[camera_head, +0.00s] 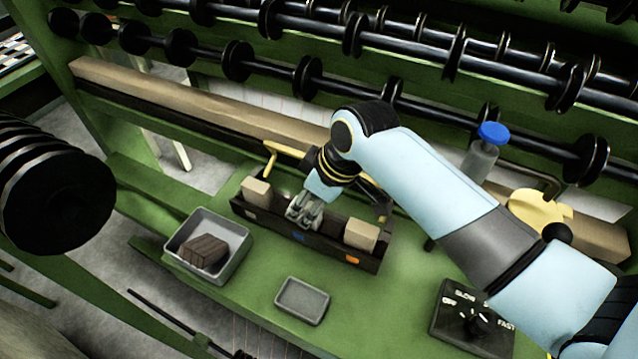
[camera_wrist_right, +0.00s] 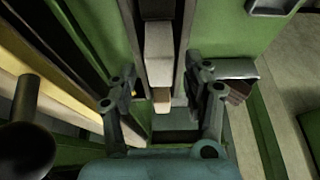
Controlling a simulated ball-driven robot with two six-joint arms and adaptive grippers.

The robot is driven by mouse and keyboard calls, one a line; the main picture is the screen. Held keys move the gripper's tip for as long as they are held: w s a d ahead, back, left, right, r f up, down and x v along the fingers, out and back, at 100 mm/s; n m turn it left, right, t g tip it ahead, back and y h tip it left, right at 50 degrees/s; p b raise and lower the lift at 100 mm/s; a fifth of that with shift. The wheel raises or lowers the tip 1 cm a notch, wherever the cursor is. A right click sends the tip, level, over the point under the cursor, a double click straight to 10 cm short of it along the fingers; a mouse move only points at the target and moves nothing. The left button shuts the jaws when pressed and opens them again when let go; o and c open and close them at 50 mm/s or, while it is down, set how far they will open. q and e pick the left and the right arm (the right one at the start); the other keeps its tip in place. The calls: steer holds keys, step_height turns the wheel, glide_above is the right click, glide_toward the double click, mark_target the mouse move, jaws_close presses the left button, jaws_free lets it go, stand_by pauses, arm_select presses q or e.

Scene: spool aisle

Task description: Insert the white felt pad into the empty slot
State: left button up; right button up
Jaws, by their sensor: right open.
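A long dark holder (camera_head: 278,226) lies on the green bench, with a beige block (camera_head: 256,191) near its left end and another (camera_head: 361,234) near its right end. My right gripper (camera_head: 304,214) is over the holder's middle and hides the slot there. In the wrist view the open fingers (camera_wrist_right: 160,88) stand either side of the holder's line. My left gripper is not in view.
A grey bin (camera_head: 236,265) left of the holder holds a dark brown block (camera_head: 204,251). A small grey tray (camera_head: 302,300) in front is empty. A speed-dial box (camera_head: 472,318) and a blue-capped bottle (camera_head: 482,155) stand at right. Rails with black spools run behind.

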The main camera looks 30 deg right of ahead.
steer(key=v, duration=1)
steer(key=shift+r+p, duration=0.15)
steer(key=shift+p, duration=0.25)
steer(key=shift+s, duration=0.1)
